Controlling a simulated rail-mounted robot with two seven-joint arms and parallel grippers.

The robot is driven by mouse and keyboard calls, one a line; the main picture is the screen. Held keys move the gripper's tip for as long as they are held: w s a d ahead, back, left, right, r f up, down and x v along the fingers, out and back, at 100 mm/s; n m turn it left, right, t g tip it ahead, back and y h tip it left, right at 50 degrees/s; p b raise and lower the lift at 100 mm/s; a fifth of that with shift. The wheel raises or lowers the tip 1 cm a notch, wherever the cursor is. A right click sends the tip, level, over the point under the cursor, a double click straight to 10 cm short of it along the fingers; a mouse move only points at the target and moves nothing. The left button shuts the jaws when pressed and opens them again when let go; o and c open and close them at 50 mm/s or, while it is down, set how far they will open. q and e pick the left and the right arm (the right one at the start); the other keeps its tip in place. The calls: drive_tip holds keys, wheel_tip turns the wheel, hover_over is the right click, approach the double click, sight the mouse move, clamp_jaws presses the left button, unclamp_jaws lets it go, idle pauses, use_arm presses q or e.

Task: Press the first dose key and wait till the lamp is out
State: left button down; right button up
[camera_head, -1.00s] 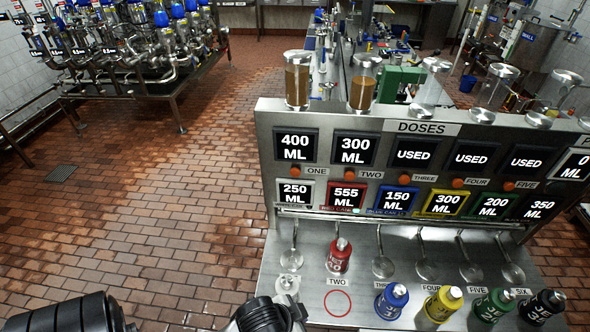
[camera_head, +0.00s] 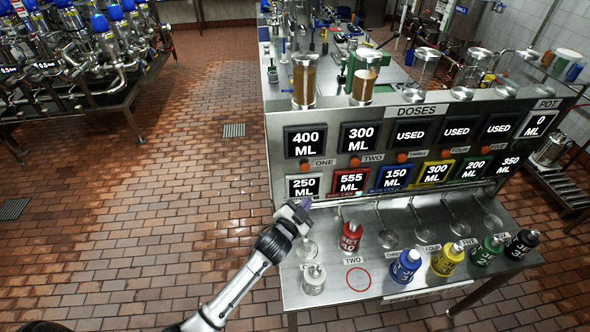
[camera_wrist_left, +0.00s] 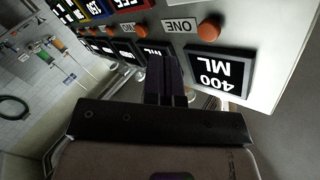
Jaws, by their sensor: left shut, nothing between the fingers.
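The orange dose key (camera_head: 305,166) beside the ONE label sits under the 400 ML display (camera_head: 306,142) on the steel DOSES panel. It also shows upside down in the left wrist view (camera_wrist_left: 209,30). My left gripper (camera_head: 303,206) is shut and empty, in front of the panel below the key, by the 250 ML display. In the left wrist view its dark fingers (camera_wrist_left: 162,75) point at the panel, and their tips are apart from the key. My right gripper is not in view.
Several coloured cans, including a red one (camera_head: 350,237) and a white one (camera_head: 314,278), stand on the steel shelf (camera_head: 330,295) below the panel. A red ring (camera_head: 358,279) on the shelf is empty. Glass cylinders (camera_head: 304,82) stand on top.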

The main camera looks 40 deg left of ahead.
sight(305, 168)
use_arm(q)
drive_tip(key=r+t, duration=0.1)
drive_tip(key=d+r+m+h, duration=0.1)
drive_tip(key=d+r+m+t, duration=0.1)
drive_tip(key=shift+w+r+t+h, duration=0.2)
drive_tip(key=shift+r+t+h, duration=0.05)
drive_tip(key=shift+t+h, duration=0.05)
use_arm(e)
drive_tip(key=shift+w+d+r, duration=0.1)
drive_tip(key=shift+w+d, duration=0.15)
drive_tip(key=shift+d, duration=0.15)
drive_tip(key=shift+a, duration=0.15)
use_arm(q)
drive_tip(key=w+a, duration=0.1)
drive_tip(key=a, duration=0.1)
drive_tip(key=w+a+b, duration=0.1)
drive_tip(key=w+a, duration=0.1)
drive_tip(key=w+a+b, duration=0.1)
drive_tip(key=w+a, duration=0.1)
drive_tip(key=shift+w+a, duration=0.25)
drive_tip(key=shift+a, duration=0.15)
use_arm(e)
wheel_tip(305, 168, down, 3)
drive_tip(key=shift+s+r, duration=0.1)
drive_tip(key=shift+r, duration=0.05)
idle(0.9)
